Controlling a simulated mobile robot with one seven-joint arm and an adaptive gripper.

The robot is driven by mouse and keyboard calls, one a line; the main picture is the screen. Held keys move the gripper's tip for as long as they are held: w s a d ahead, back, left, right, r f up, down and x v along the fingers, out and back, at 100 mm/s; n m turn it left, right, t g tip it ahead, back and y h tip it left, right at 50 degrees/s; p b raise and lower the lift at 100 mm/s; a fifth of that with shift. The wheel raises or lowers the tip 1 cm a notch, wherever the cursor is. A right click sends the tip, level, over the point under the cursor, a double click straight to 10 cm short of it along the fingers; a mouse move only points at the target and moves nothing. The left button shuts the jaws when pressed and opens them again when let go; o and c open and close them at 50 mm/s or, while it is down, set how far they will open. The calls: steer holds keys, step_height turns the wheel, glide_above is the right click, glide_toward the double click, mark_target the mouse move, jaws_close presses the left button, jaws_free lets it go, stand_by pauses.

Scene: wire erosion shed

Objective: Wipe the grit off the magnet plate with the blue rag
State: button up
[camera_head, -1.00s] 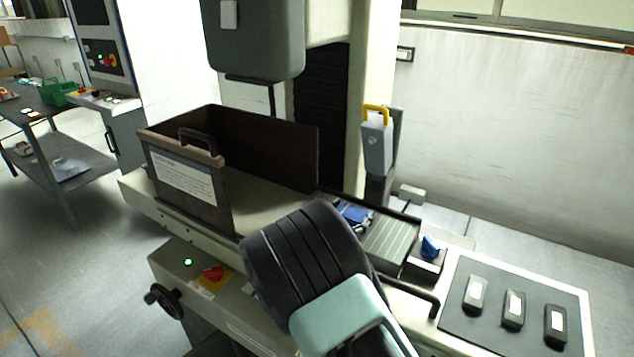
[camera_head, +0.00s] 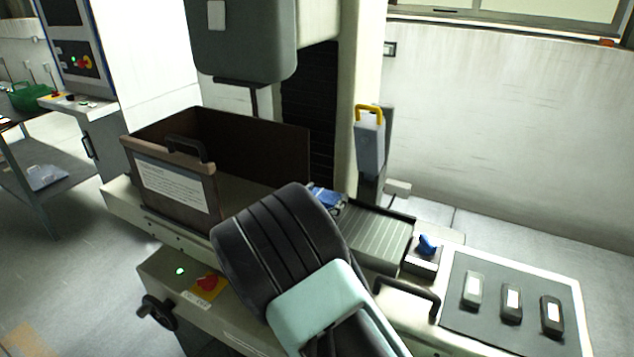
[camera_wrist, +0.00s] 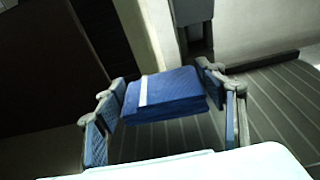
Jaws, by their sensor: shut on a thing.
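The blue rag (camera_wrist: 165,92), a folded pad with a pale stripe, sits between the two fingers of my gripper (camera_wrist: 168,108), which is shut on it. In the head view the rag (camera_head: 326,198) shows just past my dark wrist, at the far left end of the magnet plate. The magnet plate (camera_head: 378,238) is a grey-green ribbed slab; its ribs (camera_wrist: 278,98) also show in the wrist view, under and right of the rag. I cannot tell whether the rag touches the plate. My arm hides part of the plate. No grit can be made out.
A brown open guard box (camera_head: 180,185) with a handle stands left of the plate. A blue knob (camera_head: 427,244) on a small block and a dark mat (camera_head: 500,310) with three small labelled pieces are at the right. A black bar handle (camera_head: 408,294) is in front. The machine head (camera_head: 242,40) hangs above.

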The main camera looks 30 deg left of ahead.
steer(key=shift+r+p, duration=1.05)
steer(key=shift+r, duration=1.25)
